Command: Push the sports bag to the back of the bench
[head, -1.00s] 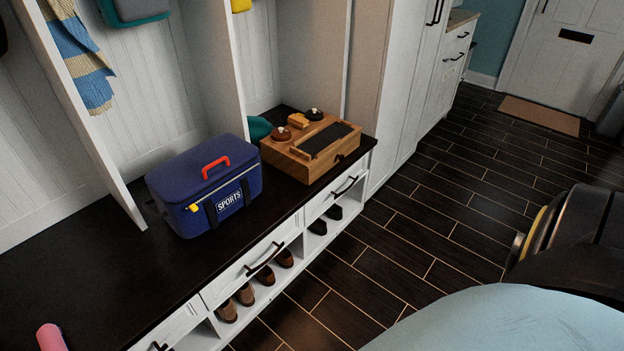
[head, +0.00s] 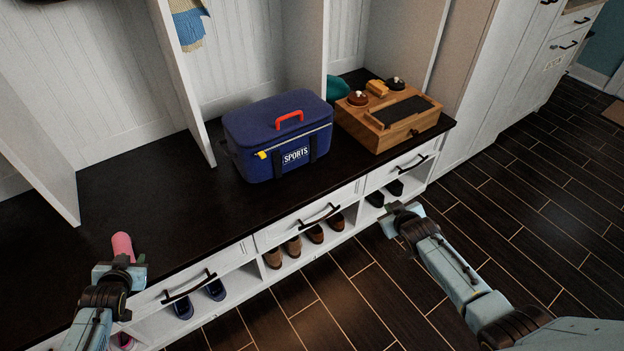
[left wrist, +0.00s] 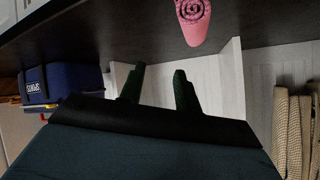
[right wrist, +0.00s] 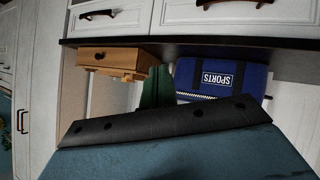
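The blue sports bag (head: 262,155), with a red handle and yellow zip tag, stands upright on the dark bench top (head: 150,205). Its SPORTS label faces the front edge, and its left end is by a white divider. It also shows in the left wrist view (left wrist: 72,84) and the right wrist view (right wrist: 225,78). My left gripper (head: 120,263) is at the bench's front edge, well left of the bag, by a pink roll. Its fingers are apart and empty (left wrist: 158,85). My right gripper (head: 398,213) is in front of the bench, right of the bag and apart from it. Its fingers look together and empty (right wrist: 157,85).
A wooden box (head: 388,120) with brushes and tins stands close right of the bag. The pink roll (head: 122,246) lies near the left front edge. White dividers (head: 185,85) split the bench back. Drawers and shoes are below.

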